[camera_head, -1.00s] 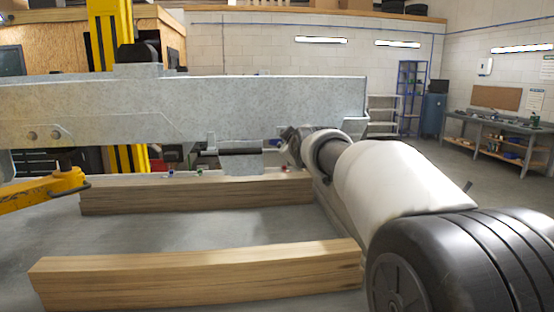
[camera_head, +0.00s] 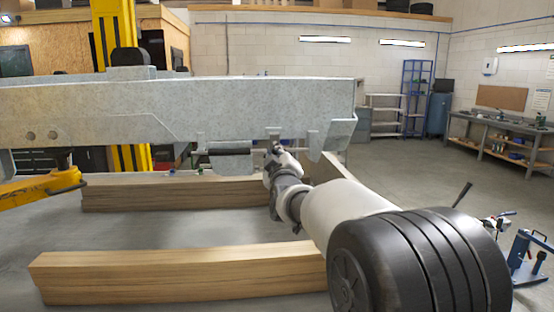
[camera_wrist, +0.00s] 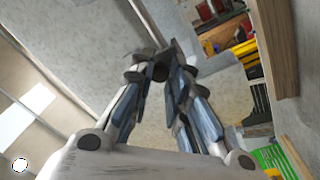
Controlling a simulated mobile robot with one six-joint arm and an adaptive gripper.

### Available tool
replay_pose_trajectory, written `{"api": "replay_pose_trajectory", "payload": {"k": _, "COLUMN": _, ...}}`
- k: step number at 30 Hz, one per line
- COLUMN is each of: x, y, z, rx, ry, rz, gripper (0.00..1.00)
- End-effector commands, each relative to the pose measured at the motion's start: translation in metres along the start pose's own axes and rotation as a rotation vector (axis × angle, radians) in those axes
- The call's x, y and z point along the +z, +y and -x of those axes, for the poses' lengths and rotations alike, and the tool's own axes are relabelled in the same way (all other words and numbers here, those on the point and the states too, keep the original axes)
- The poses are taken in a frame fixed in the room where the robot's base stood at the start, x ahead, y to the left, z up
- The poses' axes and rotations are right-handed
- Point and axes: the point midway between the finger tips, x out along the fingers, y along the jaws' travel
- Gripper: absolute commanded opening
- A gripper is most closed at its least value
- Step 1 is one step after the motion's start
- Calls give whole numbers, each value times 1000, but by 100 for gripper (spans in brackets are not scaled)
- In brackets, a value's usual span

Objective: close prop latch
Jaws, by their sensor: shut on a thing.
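The prop latch (camera_head: 228,151) hangs under the grey metal trailer beam. It shows as a dark horizontal bar with a thin rod running right from it. My gripper (camera_head: 275,149) is at the right end of this rod, just below the beam's lower edge. In the wrist view my gripper (camera_wrist: 160,66) has its two fingers brought together at the tips around a small dark piece, which appears to be the latch's end. The fingers hide most of that piece, and I cannot tell how far the latch is slid.
The trailer beam (camera_head: 200,108) spans the view above my gripper. A bracket (camera_head: 315,145) hangs just right of it. Timber beams (camera_head: 180,272) lie in front and behind (camera_head: 140,194). A yellow jack arm (camera_head: 40,188) is at left.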

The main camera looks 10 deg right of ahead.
Motion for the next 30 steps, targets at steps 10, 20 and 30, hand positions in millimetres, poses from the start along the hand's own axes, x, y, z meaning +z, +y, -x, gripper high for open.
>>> {"api": "replay_pose_trajectory", "payload": {"k": 10, "x": -3, "y": 2, "z": 0, "rx": 5, "ry": 6, "rz": 2, "gripper": 0}}
{"api": "replay_pose_trajectory", "payload": {"k": 20, "x": -1, "y": 1, "z": 0, "rx": 2, "ry": 3, "rz": 1, "gripper": 26}}
{"api": "replay_pose_trajectory", "payload": {"k": 30, "x": -1, "y": 1, "z": 18, "rx": 1, "ry": 2, "rz": 1, "gripper": 26}}
